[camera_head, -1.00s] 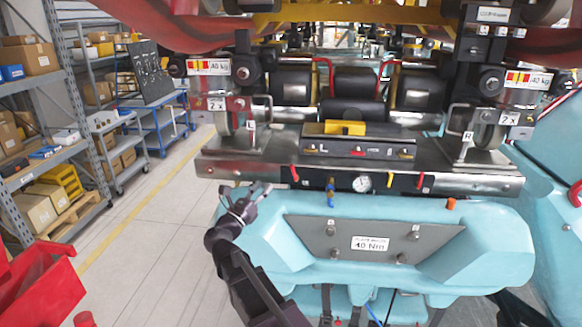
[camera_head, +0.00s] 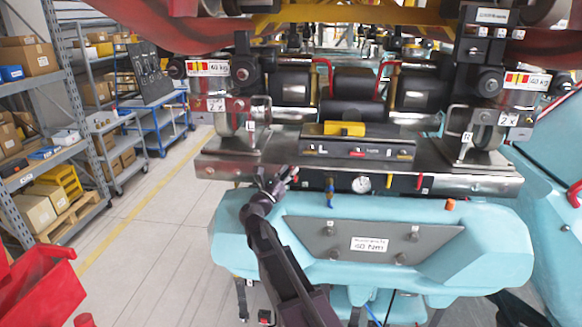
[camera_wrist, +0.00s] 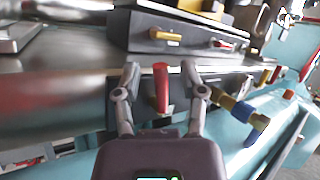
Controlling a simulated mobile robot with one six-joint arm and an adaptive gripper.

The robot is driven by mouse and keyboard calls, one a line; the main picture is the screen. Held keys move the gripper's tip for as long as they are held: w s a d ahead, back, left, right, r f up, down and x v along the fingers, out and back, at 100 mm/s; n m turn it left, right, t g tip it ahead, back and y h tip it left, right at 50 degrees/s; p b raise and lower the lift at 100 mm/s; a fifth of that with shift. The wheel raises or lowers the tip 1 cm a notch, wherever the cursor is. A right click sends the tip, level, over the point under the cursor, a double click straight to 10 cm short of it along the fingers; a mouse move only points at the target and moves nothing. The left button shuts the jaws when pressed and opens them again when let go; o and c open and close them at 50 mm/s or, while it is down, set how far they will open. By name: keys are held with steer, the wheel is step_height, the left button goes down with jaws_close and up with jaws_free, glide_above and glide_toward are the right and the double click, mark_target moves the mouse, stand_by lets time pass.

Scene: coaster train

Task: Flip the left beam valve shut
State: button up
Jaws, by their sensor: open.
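The left beam valve has a red lever handle (camera_wrist: 161,88) on the front of the metal beam (camera_head: 240,165). In the wrist view the lever stands roughly upright between my gripper's two fingers (camera_wrist: 160,70), with a gap on both sides. My gripper (camera_head: 277,172) is open and in front of the left part of the beam in the head view, where it mostly hides this lever. I cannot tell whether a finger touches it.
A blue and yellow fitting (camera_head: 330,190) hangs just right of my gripper, beside a round gauge (camera_head: 361,184). A yellow lever (camera_head: 389,181) and another red lever (camera_head: 419,181) are farther right. The turquoise body (camera_head: 300,270) lies below the beam.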

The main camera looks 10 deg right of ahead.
steer(key=shift+x, duration=0.8)
jaws_close()
steer(key=shift+r+p, duration=0.15)
steer(key=shift+p, duration=0.2)
steer(key=shift+s+d+r+m+g+p, duration=0.15)
steer(key=shift+d+m+g+p, duration=0.1)
steer(key=shift+m+g+p, duration=0.55)
steer(key=shift+s+d+m+g+p, duration=0.1)
steer(key=shift+d+m+g+p, duration=0.15)
steer(key=shift+m, duration=0.35)
steer(key=shift+d+m+g+p, duration=0.2)
steer(key=shift+m+p, duration=0.1)
steer(key=shift+m, duration=0.3)
